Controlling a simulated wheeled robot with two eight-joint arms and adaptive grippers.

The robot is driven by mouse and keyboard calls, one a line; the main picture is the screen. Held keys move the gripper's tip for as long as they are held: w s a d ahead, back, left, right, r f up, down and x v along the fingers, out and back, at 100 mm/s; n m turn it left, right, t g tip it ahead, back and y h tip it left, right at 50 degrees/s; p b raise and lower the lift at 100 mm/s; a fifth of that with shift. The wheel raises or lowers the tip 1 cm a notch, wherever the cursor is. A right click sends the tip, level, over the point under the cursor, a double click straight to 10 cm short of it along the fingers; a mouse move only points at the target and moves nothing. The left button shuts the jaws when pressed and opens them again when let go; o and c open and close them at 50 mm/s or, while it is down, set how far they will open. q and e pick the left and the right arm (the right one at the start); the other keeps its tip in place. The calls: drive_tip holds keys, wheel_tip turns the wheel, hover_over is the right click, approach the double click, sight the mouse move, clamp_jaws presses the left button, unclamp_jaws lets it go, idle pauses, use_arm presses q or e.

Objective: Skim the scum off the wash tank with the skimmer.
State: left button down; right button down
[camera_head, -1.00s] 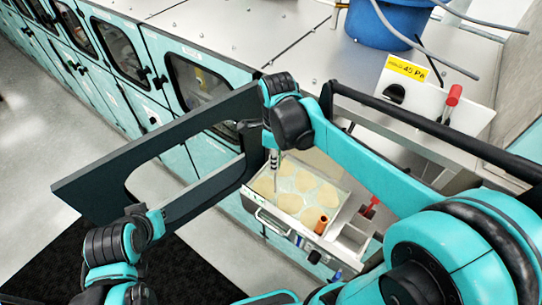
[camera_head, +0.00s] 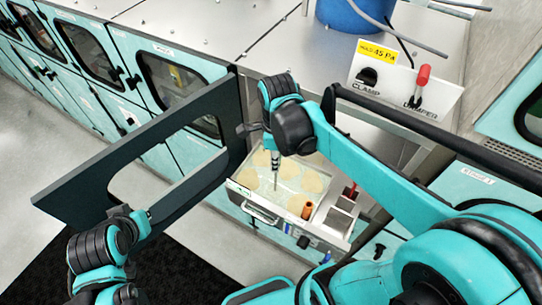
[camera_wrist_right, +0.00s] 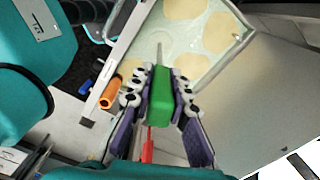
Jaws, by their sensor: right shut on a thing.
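The wash tank (camera_head: 240,187) is a shallow open tray of pale green liquid in the middle of the head view. Several beige scum patches (camera_head: 312,181) float on it, and they also show in the right wrist view (camera_wrist_right: 185,34). My right gripper (camera_wrist_right: 160,84) is shut on the green handle of the skimmer (camera_wrist_right: 160,98). A thin grey rod runs from the handle over the tank; I cannot tell whether its end touches the liquid. My left gripper (camera_head: 142,220) is at the lower left, by the dark open frame, its jaws too small to read.
The dark open frame (camera_head: 130,150) stands left of the tank. A panel with clamp and damper controls (camera_head: 405,85) and a blue barrel (camera_head: 350,14) are behind.

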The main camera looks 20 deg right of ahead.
drive_tip(key=shift+s+d, duration=0.1)
drive_tip(key=shift+s, duration=0.05)
drive_tip(key=s+d+p, duration=0.2)
drive_tip(key=s+d, duration=0.3)
drive_tip(key=s, duration=0.2)
drive_tip(key=shift+s+d+p, duration=0.25)
drive_tip(key=shift+d+p, duration=0.05)
drive_tip(key=shift+d, duration=0.1)
idle(0.8)
drive_tip(key=w+d+b, duration=0.2)
drive_tip(key=w+d, duration=0.3)
drive_tip(key=d, duration=0.1)
drive_tip(key=shift+d+b, duration=0.2)
drive_tip(key=shift+b, duration=0.15)
idle(0.8)
drive_tip(key=shift+w+a+r, duration=0.1)
drive_tip(key=shift+w, duration=0.05)
